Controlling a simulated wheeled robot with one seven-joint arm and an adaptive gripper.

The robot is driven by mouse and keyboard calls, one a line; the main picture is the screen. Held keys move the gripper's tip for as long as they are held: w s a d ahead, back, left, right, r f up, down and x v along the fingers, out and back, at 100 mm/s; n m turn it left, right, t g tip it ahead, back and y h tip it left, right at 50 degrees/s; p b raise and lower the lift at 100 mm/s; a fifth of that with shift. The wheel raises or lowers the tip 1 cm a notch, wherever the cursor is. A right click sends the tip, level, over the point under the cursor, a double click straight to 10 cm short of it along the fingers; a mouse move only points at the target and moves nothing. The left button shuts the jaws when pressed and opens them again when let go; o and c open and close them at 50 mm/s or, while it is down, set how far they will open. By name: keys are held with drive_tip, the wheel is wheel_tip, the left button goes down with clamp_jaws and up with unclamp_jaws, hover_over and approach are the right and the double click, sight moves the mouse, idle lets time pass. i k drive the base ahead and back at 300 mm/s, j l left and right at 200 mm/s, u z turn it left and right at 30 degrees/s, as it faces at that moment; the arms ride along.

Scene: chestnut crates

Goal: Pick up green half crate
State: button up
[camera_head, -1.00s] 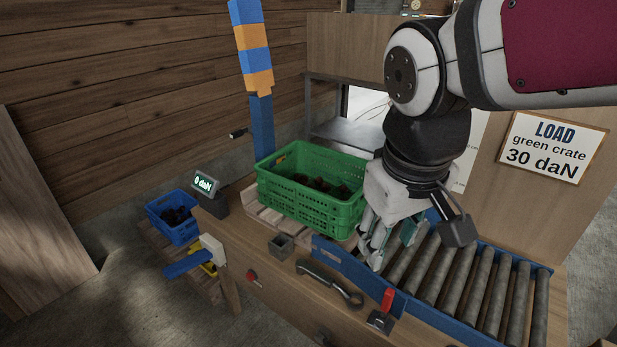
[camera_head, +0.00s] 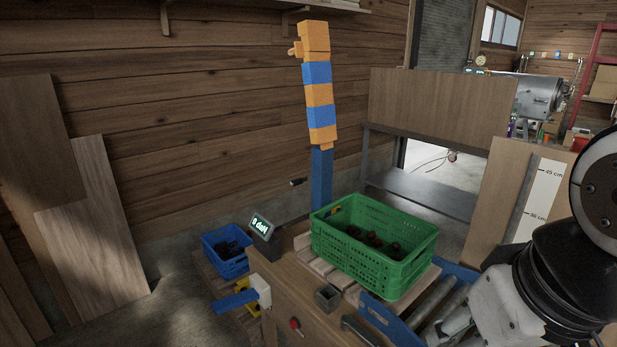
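The green crate (camera_head: 372,268) stands on wooden slats (camera_head: 323,267) on the bench, left of the roller conveyor. It has slotted walls, and several dark brown chestnuts lie in it. My gripper (camera_head: 447,338) is in the lower right, to the right of the crate and in front of it, apart from it in the picture. Its fingers are only partly in view at the bottom edge, so its opening does not show.
A display (camera_head: 261,225) reading 0 daN stands left of the crate. A blue crate (camera_head: 226,262) with dark contents sits lower at the left. A tall blue and orange block column (camera_head: 319,100) rises behind. A small grey box (camera_head: 327,297) is in front.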

sight(386, 249)
drive_tip(key=i+j+z, duration=0.4)
drive_tip(key=j+z, duration=0.15)
drive_tip(key=i+j+z, duration=0.25)
drive_tip(key=j, duration=0.15)
drive_tip(key=j+z, duration=0.25)
drive_tip(key=j, duration=0.15)
